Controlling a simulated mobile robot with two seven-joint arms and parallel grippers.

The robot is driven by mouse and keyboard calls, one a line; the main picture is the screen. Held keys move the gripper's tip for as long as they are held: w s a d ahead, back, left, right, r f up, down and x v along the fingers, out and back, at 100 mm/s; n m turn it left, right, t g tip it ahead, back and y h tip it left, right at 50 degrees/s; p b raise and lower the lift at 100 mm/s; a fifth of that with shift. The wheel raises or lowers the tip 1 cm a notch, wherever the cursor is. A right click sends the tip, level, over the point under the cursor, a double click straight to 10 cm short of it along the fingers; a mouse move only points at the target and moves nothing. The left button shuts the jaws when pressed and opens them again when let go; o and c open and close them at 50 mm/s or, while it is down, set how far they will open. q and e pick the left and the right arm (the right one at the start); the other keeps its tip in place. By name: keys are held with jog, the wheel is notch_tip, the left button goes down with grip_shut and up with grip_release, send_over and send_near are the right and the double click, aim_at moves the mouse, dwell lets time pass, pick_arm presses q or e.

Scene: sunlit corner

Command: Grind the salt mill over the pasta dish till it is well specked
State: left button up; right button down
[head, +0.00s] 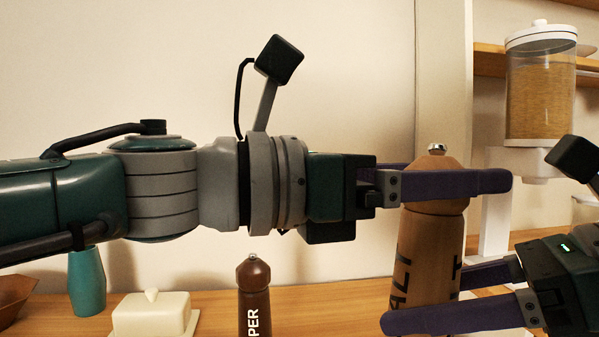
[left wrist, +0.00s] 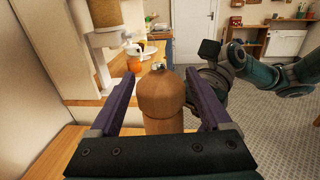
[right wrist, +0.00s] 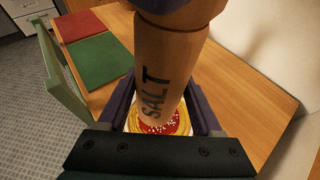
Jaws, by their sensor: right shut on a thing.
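The wooden salt mill (head: 429,232) stands upright, its dark SALT lettering partly hidden by fingers. My right gripper (head: 425,300) is shut on its lower body; the lettering also shows between those fingers in the right wrist view (right wrist: 157,75). My left gripper (head: 490,181) is at the mill's rounded head, one finger in front and one behind. In the left wrist view its fingers (left wrist: 161,76) are open, with gaps on both sides of the head. The pasta dish (right wrist: 186,124) lies below the mill, with yellow pasta, red sauce and scattered white specks; the mill hides part of it.
A dark pepper mill (head: 254,285), white butter dish (head: 152,316) and teal vase (head: 87,283) stand on the wooden surface at left. A grain dispenser (head: 541,95) hangs at right. Red (right wrist: 82,25) and green (right wrist: 98,58) mats lie on the table. Table right of the dish is clear.

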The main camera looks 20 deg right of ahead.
pick_arm(q)
jog(key=c, duration=1.1)
jog(key=shift+w, duration=0.15)
jog(key=shift+w+d+m+g, duration=0.15)
jog(key=shift+m+g, duration=0.25)
jog(key=shift+g, duration=0.2)
jog(key=shift+s+a+m+g, duration=0.2)
jog(key=shift+s+m+g, duration=0.1)
jog(key=shift+g, duration=0.3)
jog(key=o, duration=1.4)
jog(key=v, duration=1.2)
jog(key=shift+r, duration=0.2)
